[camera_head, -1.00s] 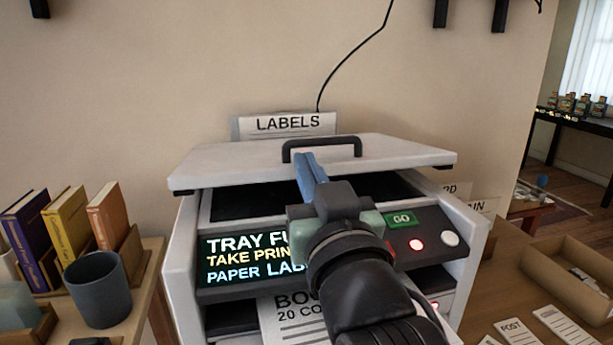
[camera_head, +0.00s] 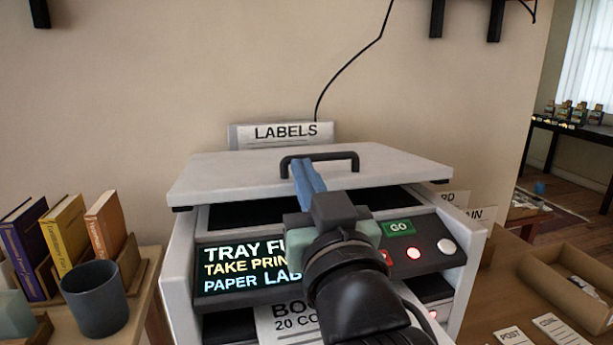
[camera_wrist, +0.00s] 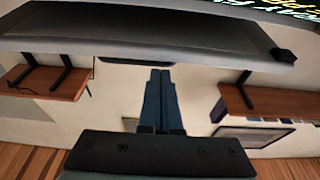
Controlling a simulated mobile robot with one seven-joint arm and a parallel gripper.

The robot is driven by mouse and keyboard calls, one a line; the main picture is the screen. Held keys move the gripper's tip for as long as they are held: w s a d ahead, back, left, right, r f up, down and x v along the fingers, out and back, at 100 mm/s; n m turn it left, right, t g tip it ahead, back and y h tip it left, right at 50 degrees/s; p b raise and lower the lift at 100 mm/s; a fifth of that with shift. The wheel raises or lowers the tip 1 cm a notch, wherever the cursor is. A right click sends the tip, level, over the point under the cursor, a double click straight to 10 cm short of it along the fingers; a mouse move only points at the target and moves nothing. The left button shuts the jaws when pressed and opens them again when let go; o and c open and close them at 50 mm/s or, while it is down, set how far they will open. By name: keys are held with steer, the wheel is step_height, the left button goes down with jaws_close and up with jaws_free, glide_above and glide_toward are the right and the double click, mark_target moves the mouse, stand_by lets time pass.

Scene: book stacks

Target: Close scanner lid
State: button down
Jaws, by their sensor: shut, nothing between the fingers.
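The scanner lid (camera_head: 235,178) is a pale slab with a black handle (camera_head: 338,155) on top. It sits tilted and partly raised over the scanner body (camera_head: 178,262), with a dark gap under its front edge. My gripper (camera_head: 300,165) is shut and empty. In the head view its blue fingers overlap the lid's front edge and their tips reach the left end of the handle; I cannot tell whether they touch. In the wrist view the shut fingers (camera_wrist: 160,82) point at a grey slab (camera_wrist: 150,38), apparently the lid.
The scanner's screen (camera_head: 232,262), green GO label (camera_head: 399,227) and lit buttons lie below the lid, partly behind my arm. A dark mug (camera_head: 96,300) and books (camera_head: 66,235) stand at left. An open box (camera_head: 570,278) lies at right. A LABELS sign (camera_head: 286,131) stands behind.

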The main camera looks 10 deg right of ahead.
steer(key=s+r+p+v, duration=0.1)
steer(key=r+p+v, duration=0.1)
steer(key=v, duration=0.7)
steer(key=w+a+r+g+p, duration=0.1)
steer(key=a+r+g+p, duration=0.55)
steer(key=p, duration=3.15)
steer(key=shift+g, duration=0.25)
steer(key=x, duration=0.3)
steer(key=d+p+x, duration=0.1)
steer(key=x, duration=0.2)
steer(key=f+p+x, duration=0.1)
steer(key=x, duration=0.3)
steer(key=shift+s+d, duration=0.15)
steer(key=shift+d, duration=0.1)
steer(key=shift+f, duration=0.55)
